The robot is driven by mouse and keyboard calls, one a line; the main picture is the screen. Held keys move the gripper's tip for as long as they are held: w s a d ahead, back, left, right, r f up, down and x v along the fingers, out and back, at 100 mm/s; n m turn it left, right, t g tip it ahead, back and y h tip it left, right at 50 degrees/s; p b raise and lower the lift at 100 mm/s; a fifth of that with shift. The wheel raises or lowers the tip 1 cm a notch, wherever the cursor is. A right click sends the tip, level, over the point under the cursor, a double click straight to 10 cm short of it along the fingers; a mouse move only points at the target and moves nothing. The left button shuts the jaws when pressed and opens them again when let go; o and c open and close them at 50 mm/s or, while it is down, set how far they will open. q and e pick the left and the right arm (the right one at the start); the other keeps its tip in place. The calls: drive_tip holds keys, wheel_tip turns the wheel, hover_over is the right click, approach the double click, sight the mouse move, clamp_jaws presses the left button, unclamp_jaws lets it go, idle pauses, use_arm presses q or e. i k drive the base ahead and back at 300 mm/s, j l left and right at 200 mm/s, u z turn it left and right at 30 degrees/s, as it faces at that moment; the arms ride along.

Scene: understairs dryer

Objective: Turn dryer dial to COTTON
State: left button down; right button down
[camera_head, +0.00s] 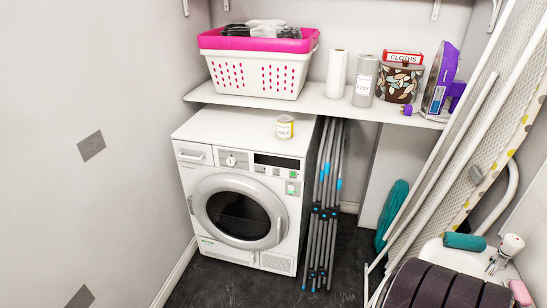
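A white dryer (205,164) stands against the left wall under the shelf, its round grey-framed door (240,218) shut. The dial (231,161) is a small round knob on the upper front panel, left of a dark display (277,162). The dial's markings and pointer are too small to read. Neither gripper is in the head view, and no arm is near the dial.
A small tin (285,127) stands on the dryer top. A folded grey airer (325,210) leans just right of the dryer. An ironing board (470,130) leans at the right. The dark floor (225,284) before the dryer is clear.

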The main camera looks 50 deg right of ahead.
sight(231, 161)
drive_tip(key=z, duration=1.35)
